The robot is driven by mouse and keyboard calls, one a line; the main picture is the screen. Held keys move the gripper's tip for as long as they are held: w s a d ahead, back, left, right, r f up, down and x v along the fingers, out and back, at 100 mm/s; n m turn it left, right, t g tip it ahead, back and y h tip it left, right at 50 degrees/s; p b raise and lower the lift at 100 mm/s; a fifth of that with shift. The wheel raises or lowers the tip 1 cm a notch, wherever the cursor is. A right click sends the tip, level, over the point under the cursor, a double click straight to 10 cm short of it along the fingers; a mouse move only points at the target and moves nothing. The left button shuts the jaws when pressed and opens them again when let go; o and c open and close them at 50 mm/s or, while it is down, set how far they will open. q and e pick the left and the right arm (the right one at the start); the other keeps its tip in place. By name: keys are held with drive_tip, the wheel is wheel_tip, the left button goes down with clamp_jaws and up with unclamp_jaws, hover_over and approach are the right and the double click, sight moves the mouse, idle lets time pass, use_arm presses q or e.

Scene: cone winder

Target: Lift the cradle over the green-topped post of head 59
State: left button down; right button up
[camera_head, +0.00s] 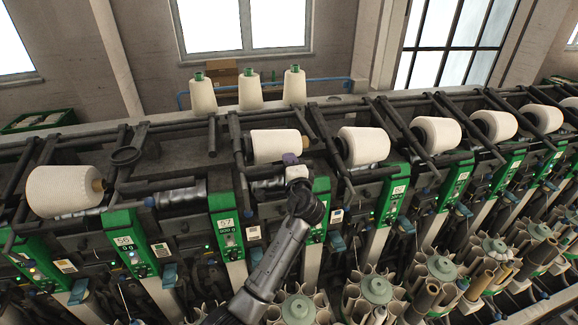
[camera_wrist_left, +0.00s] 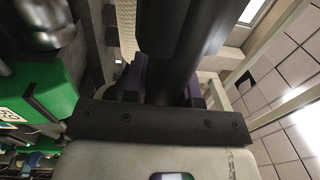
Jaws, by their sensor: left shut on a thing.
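My left gripper (camera_head: 291,160) reaches up from the bottom middle to the right end of a cream yarn cone (camera_head: 270,145). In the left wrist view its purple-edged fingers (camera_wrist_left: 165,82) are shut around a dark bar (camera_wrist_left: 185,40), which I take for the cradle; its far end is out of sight. Another green-topped post (camera_head: 319,208) is partly hidden by my arm. My right gripper is not in view.
Neighbouring heads have cones (camera_head: 363,146) on dark cradle arms close to either side. Bobbin magazines (camera_head: 376,288) crowd the lower right. Several cones (camera_head: 203,95) stand on the back ledge.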

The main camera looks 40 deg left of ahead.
use_arm(q)
drive_tip(key=shift+f, duration=0.15)
drive_tip(key=c, duration=0.9)
unclamp_jaws()
drive_tip(key=b+v, duration=0.4)
drive_tip(key=v, duration=0.9)
drive_tip(key=shift+s+d, duration=0.25)
drive_tip(key=shift+d, duration=0.05)
